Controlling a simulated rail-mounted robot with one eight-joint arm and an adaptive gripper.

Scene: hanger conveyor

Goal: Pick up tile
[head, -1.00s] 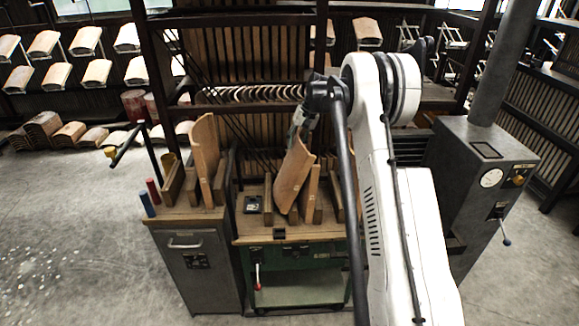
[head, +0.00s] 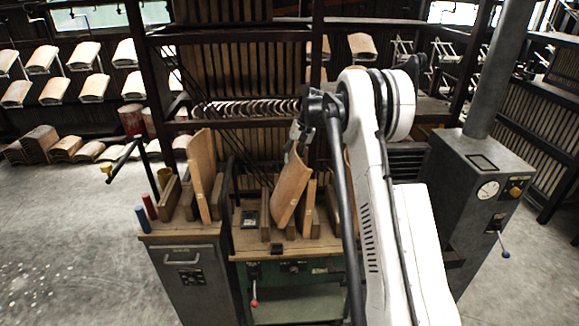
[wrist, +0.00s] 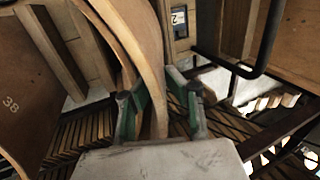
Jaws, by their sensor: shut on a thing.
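A curved orange-brown tile (head: 288,192) stands tilted in the wooden rack on the green-fronted bench (head: 290,246). My gripper (head: 299,138) is at its upper edge. In the wrist view, my gripper's green fingers (wrist: 155,105) lie on either side of the tile (wrist: 148,75) and are shut on it. I cannot tell whether its lower edge touches the bench. Another tile (head: 201,165) stands upright in a rack on the grey cabinet to the left. My arm partly hides a further tile at the right of the bench.
Wooden rack posts (head: 309,208) stand close beside the held tile. A dark frame and slatted conveyor are right behind the bench. A grey machine with a gauge (head: 488,189) stands at right. Shelves of tiles (head: 85,52) line the back left. Floor at left is clear.

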